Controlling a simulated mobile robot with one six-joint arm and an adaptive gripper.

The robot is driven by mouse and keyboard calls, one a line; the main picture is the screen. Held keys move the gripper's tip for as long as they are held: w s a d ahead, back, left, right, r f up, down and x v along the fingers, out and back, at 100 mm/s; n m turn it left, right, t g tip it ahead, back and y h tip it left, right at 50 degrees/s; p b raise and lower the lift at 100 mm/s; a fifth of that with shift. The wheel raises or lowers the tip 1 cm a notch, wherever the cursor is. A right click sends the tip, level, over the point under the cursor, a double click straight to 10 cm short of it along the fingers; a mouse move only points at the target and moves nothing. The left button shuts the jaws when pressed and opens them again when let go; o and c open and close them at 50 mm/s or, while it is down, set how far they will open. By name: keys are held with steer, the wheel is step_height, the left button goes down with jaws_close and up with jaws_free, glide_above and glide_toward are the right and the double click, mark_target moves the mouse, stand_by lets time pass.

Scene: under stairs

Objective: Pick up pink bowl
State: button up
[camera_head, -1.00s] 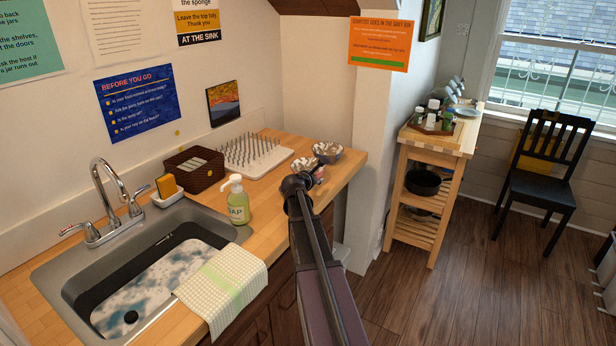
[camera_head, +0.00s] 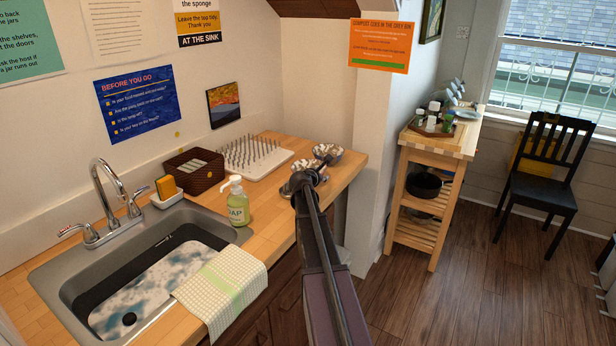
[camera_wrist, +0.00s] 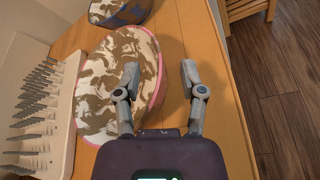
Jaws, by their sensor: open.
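The pink bowl (camera_wrist: 118,88), with a pink rim and a brown-and-white mottled inside, stands on the wooden counter (camera_wrist: 200,135). In the head view it (camera_head: 302,164) is partly hidden behind my arm. My gripper (camera_wrist: 160,78) is open and empty at its right side. In the wrist view the left finger overlaps the bowl's inside near the right rim, and the right finger is over bare counter outside it. Whether the fingers touch the bowl, I cannot tell. In the head view my gripper (camera_head: 318,172) is small and hard to make out.
A second, blue-edged mottled bowl (camera_wrist: 122,10) sits just beyond the pink one. A white spiked drying rack (camera_wrist: 62,125) is close on the left. A soap bottle (camera_head: 237,203), sink (camera_head: 60,285) and cloth (camera_head: 222,285) lie nearer. The counter edge drops off right of the bowl.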

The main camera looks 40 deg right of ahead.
steer(key=shift+w+d+f, duration=0.25)
steer(key=shift+w+d, duration=0.05)
steer(key=shift+d, duration=0.3)
jaws_close()
